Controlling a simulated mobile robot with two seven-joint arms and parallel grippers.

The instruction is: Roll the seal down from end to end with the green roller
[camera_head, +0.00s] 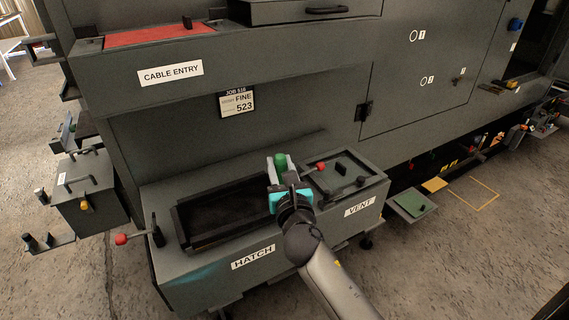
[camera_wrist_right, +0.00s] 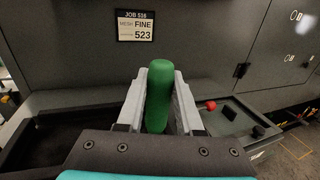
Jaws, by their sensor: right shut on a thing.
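My right gripper (camera_head: 281,168) is shut on a green roller (camera_head: 281,160). In the right wrist view the roller (camera_wrist_right: 158,95) stands upright between the two grey fingers (camera_wrist_right: 159,105). The gripper is over the right end of the hatch opening (camera_head: 187,234), a dark rectangular recess with a black rim in the HATCH ledge. The roller's lower end is hidden by the gripper, so I cannot tell if it touches anything. I cannot pick out the seal from the black rim. My left gripper is not in view.
Right of my gripper is the VENT panel (camera_head: 357,165) with a red-knobbed lever (camera_head: 320,166). Another red knob (camera_head: 121,239) sticks out at the hatch's left. The enclosure wall with a job label (camera_head: 237,103) rises behind. A red pad (camera_head: 150,34) lies on the upper shelf.

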